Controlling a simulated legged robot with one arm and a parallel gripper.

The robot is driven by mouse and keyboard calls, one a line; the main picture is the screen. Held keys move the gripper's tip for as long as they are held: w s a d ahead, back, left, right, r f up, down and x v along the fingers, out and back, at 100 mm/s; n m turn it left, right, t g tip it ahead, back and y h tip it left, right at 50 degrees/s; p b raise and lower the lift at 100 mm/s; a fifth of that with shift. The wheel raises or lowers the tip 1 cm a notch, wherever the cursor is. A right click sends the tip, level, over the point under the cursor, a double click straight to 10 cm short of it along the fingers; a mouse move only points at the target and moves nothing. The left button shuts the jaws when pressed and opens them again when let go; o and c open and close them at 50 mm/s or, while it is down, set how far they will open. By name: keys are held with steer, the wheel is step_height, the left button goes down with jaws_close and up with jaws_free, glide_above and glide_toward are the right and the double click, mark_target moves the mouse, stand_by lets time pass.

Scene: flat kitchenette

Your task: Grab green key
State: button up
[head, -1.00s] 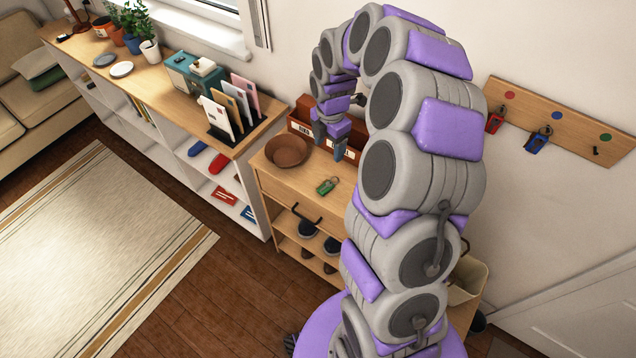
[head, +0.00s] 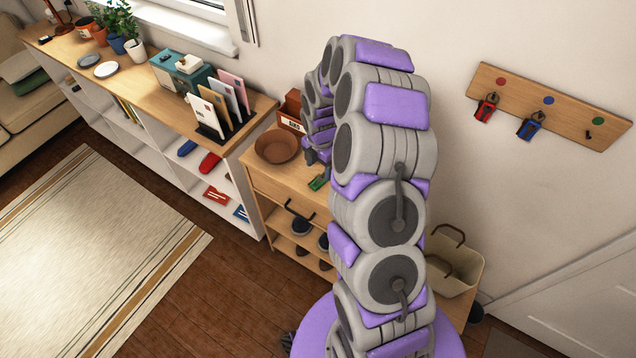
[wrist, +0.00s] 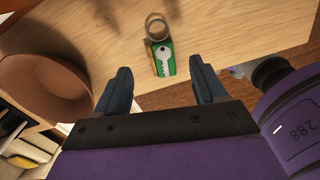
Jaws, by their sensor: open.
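The green key (wrist: 165,66) is a green tag with a white key picture and a metal ring (wrist: 156,27). It lies flat on the wooden cabinet top (wrist: 225,30), near the front edge. In the head view the key (head: 317,183) shows just left of my arm. My gripper (wrist: 162,88) is open and empty in the wrist view, one dark finger on each side of the tag's lower end. The tag appears between and a little beyond the fingertips, and I see no contact. In the head view my arm hides most of the gripper.
A brown bowl (head: 277,147) stands left of the key, close to the left finger. A wooden box (head: 291,112) stands behind it. Red (head: 486,107) and blue (head: 529,126) keys hang on the wall rack (head: 560,115). A basket (head: 451,265) stands at right.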

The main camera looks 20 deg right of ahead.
mark_target(317, 180)
steer(key=f, duration=0.2)
steer(key=a+f+b, duration=0.1)
steer(key=f, duration=0.2)
steer(key=shift+s+f, duration=0.1)
steer(key=shift+s, duration=0.1)
steer(key=c, duration=1.2)
steer(key=shift+o, duration=0.2)
